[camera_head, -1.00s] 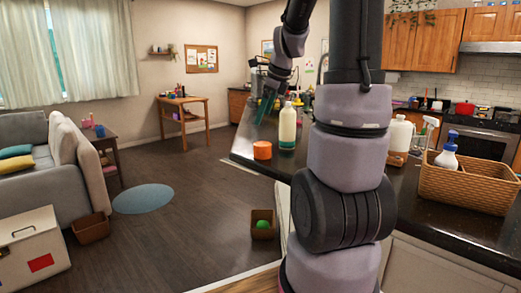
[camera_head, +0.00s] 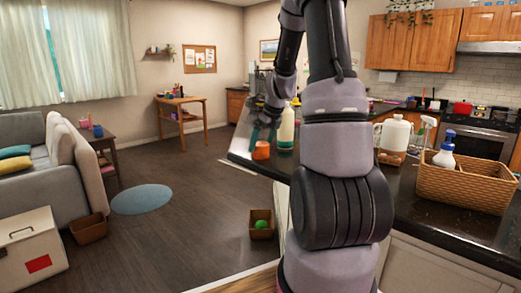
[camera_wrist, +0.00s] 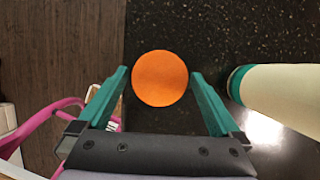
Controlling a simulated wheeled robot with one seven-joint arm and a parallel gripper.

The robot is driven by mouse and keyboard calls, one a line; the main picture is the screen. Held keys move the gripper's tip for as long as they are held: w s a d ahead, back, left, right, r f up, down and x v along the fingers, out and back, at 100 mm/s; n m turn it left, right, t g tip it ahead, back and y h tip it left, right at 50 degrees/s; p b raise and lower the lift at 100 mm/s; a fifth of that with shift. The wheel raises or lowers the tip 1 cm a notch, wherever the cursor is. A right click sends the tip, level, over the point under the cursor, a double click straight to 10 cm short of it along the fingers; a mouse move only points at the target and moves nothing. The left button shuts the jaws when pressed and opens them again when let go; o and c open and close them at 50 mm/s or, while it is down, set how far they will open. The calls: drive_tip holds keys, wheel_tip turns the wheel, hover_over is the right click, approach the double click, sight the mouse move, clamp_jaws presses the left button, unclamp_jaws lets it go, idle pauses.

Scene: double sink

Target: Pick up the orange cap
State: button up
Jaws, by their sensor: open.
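The orange cap (camera_head: 261,151) sits on the dark countertop near its left end. In the wrist view the cap (camera_wrist: 160,78) shows as a round orange disc from above. My gripper (camera_wrist: 160,78) is open, with one teal finger on the left side of the cap and one on the right. Narrow gaps show between the fingers and the cap, so it does not look gripped. In the head view my gripper (camera_head: 262,136) is right at the cap and partly covers its top.
A pale bottle with a green base (camera_head: 286,130) stands just right of the cap, close to my right finger; it also shows in the wrist view (camera_wrist: 285,92). The counter's left edge (camera_wrist: 125,40) is close. A wicker basket (camera_head: 465,189) and a white jug (camera_head: 394,135) stand farther right.

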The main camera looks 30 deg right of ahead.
drive_tip(key=shift+x, duration=0.75)
drive_tip(key=c, duration=1.1)
drive_tip(key=shift+r, duration=0.15)
